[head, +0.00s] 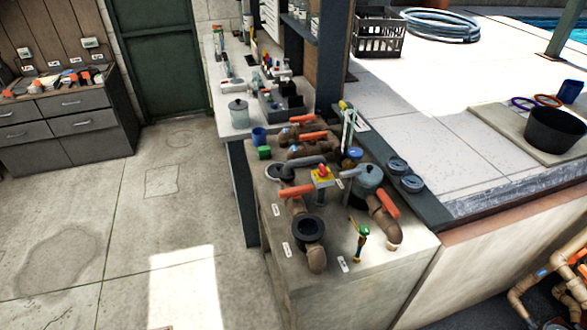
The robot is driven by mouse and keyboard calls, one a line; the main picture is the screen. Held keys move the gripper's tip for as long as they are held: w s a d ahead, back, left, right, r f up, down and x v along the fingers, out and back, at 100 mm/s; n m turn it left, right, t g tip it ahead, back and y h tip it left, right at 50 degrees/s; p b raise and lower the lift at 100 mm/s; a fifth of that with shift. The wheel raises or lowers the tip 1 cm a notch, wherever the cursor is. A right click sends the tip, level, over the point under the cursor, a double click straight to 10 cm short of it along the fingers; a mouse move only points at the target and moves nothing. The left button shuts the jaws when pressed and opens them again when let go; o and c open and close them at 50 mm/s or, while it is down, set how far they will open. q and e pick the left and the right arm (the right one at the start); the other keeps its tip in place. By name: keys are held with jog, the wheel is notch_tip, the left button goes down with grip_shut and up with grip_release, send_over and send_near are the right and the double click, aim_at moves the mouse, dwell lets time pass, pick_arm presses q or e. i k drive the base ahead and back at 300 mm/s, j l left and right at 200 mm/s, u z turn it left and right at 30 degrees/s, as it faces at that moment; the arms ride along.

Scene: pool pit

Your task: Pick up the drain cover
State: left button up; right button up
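I cannot tell for sure which thing is the drain cover. A square outlined panel (162,181) lies flush in the concrete floor at the left. A dark, round, flat piece (280,172) sits on the concrete bench (370,285) among brown pipes, partly hidden by a grey handle. A black ring-shaped fitting (308,230) stands on the same bench nearer the front. Neither of my grippers is in view.
Brown pipes with orange handles (380,203) and a grey lidded pot (368,178) crowd the bench. A raised deck (440,130) holds a black tub (553,130), a black crate (378,36) and a coiled hose (440,25). The floor (110,240) at left is clear.

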aim_at(274, 170)
jog(key=j+u, duration=0.1)
jog(key=i+j+z, duration=0.1)
jog(key=j, duration=0.35)
jog(key=i+j+z, duration=0.15)
jog(key=j, duration=0.35)
jog(key=i+j+z, duration=0.1)
jog(key=j, duration=0.35)
